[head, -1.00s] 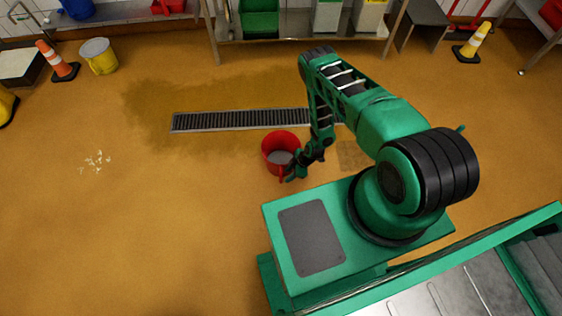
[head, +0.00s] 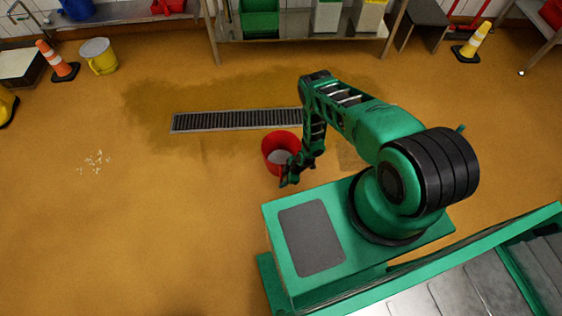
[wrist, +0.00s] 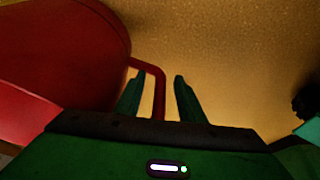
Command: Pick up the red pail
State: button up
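The red pail (head: 268,146) stands upright on the floor in front of my base, with a greyish inside. In the wrist view its curved red wall (wrist: 60,60) fills the left side. Its red handle (wrist: 158,88) comes off the wall and runs down between my two fingers. My gripper (head: 288,178) is at the near side of the pail in the head view. In the wrist view my gripper (wrist: 158,97) is open, one finger on each side of the handle, with gaps showing. The handle's lower end is hidden behind the gripper body.
A floor drain (head: 235,120) lies in a wet patch behind the pail. A yellow pail (head: 98,58) and an orange cone (head: 58,64) stand at the far left, a yellow cone (head: 473,44) at the far right.

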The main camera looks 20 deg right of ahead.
grip_shut()
